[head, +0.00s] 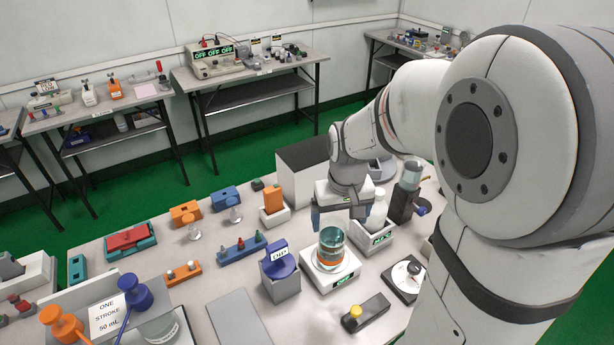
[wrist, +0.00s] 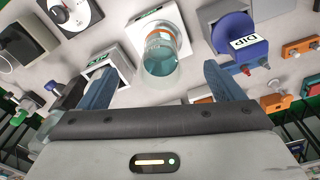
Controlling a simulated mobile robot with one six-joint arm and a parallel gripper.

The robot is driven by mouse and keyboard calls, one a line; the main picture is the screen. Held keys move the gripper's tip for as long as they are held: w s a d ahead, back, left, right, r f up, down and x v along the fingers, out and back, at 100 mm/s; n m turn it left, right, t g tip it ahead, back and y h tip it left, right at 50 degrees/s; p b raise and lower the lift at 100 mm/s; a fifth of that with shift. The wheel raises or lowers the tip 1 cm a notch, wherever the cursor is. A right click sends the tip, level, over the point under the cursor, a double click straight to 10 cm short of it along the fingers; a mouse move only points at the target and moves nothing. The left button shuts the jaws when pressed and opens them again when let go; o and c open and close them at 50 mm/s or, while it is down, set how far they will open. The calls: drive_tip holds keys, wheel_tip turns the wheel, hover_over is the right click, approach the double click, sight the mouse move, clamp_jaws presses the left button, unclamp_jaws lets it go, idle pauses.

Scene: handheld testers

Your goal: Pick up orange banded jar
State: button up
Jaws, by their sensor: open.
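The orange banded jar (head: 331,247) is a clear glass with blue-green contents and an orange band. It stands upright on a white square device (head: 345,272) with a green display. In the wrist view the jar (wrist: 163,52) shows between the two blue-grey fingers, beyond their tips. My gripper (head: 338,213) is open and empty, pointing down, just behind the jar in the head view. Its fingers also show in the wrist view (wrist: 157,72). I cannot tell the exact gap between fingers and jar.
A blue-topped grey block marked DIP (head: 281,275) stands close left of the jar. A white holder with a white bottle (head: 376,222) is close behind right. A round dial plate (head: 405,276) and a dark block with yellow knob (head: 358,313) lie right and in front.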

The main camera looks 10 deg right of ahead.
sight(332, 239)
drive_tip(key=shift+g, duration=0.5)
drive_tip(key=w+f, duration=0.2)
drive_tip(key=f, duration=0.1)
drive_tip(key=w+f, duration=0.2)
drive_tip(key=f, duration=0.1)
drive_tip(key=shift+w+a, duration=0.1)
drive_tip(key=shift+w, duration=0.3)
wheel_tip(332, 239, down, 8)
drive_tip(key=shift+w+p, duration=0.1)
drive_tip(key=shift+p, duration=0.6)
drive_tip(key=c, duration=1.4)
drive_tip(key=shift+c, duration=0.4)
drive_tip(key=shift+r, duration=0.15)
